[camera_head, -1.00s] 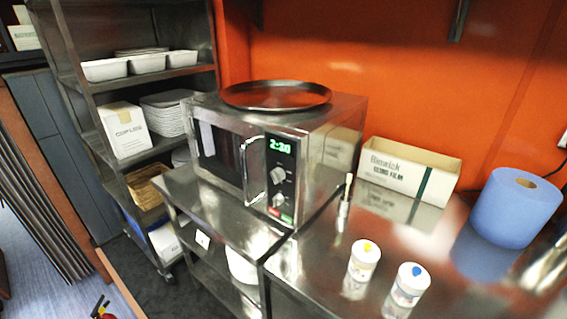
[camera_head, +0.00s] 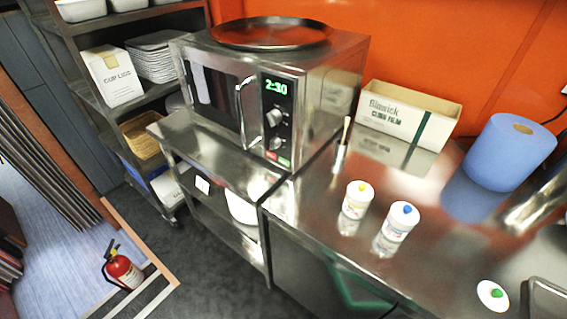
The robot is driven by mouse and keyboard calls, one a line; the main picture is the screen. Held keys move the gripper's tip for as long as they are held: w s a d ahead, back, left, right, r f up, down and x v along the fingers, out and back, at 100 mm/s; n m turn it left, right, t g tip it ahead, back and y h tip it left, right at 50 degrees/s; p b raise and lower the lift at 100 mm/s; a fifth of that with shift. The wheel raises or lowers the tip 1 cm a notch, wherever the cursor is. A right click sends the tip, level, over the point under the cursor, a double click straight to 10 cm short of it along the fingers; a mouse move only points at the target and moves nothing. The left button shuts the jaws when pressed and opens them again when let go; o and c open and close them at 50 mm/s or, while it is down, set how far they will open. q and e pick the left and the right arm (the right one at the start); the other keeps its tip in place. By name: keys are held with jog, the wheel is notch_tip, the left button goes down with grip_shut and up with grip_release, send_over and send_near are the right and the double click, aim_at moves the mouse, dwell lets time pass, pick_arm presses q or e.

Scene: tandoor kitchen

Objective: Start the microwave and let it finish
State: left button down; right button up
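The microwave (camera_head: 215,97) stands on a steel table (camera_head: 222,156) at the upper middle left. Its door looks closed, with a curved metal handle (camera_head: 241,112) on the door's right side. The green display (camera_head: 276,87) reads 2:30. Below it are two knobs (camera_head: 274,117), and at the panel's bottom a red button (camera_head: 271,155) and a green button (camera_head: 284,162). A dark round tray (camera_head: 270,33) lies on top of the microwave. Neither of my grippers shows in the view.
A cling film box (camera_head: 408,112), a blue paper roll (camera_head: 510,152) and two white tubs (camera_head: 356,199) (camera_head: 398,222) stand on the steel counter (camera_head: 310,236) at right. A shelf rack (camera_head: 92,100) is at left. A fire extinguisher (camera_head: 123,269) stands on the floor. Floor in front is partly clear.

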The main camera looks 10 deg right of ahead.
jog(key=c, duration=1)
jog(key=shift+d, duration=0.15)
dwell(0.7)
